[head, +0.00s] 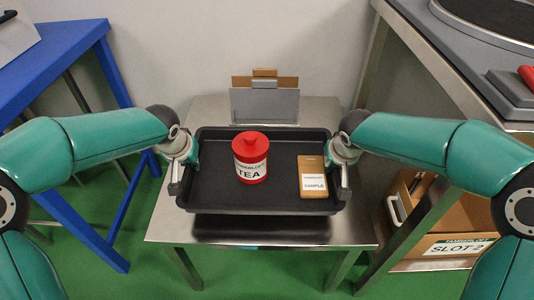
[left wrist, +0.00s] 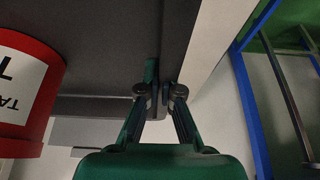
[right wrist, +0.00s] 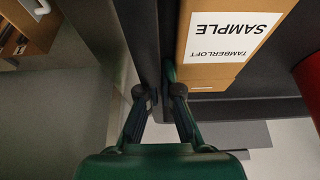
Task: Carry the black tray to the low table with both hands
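The black tray (head: 275,203) is level over the low steel table (head: 172,228), with a dark shadow below its front edge; it looks slightly raised. It carries a red tea canister (head: 250,160), upright, and a brown sample packet (head: 312,172) lying at the right. My left gripper (head: 178,184) is closed on the tray's left wall; in the left wrist view its fingers (left wrist: 157,92) straddle the rim. My right gripper (head: 343,186) is closed on the right wall; its fingers (right wrist: 161,92) straddle it in the right wrist view.
A grey and brown upright holder (head: 265,104) stands at the table's back by the wall. A blue table (head: 70,55) is at the left. A steel bench (head: 440,60) is at the right, with a cardboard box marked SLOT 2 (head: 458,246) below it.

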